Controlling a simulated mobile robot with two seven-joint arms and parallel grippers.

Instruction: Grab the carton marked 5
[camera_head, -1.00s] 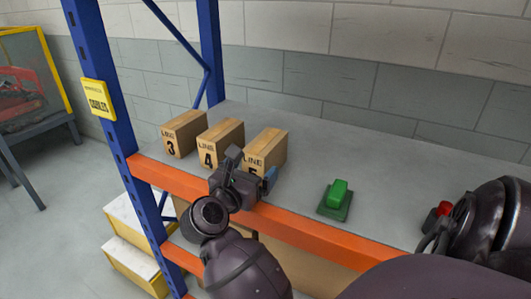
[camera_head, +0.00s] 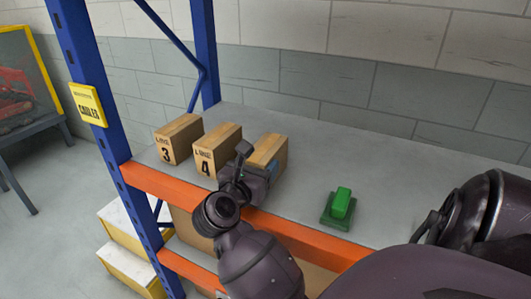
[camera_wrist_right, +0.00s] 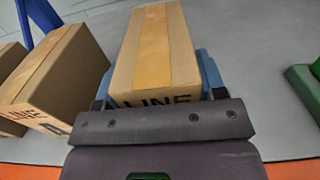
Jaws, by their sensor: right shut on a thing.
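The carton marked 5 (camera_head: 267,150) stands on the grey shelf, the rightmost of three brown cartons. Its number is hidden now behind my right gripper (camera_head: 258,172). In the right wrist view the carton (camera_wrist_right: 157,45) sits between the blue fingers of my right gripper (camera_wrist_right: 158,85), and the word LINE shows at its lower edge. My right gripper is shut on it, with a finger along each side. My left gripper is not in view.
Carton 4 (camera_head: 217,150) and carton 3 (camera_head: 179,138) stand to the left. A green block on a green base (camera_head: 339,207) is to the right. An orange beam (camera_head: 300,238) edges the shelf, and a blue upright (camera_head: 92,110) stands at left. The right part of the shelf is clear.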

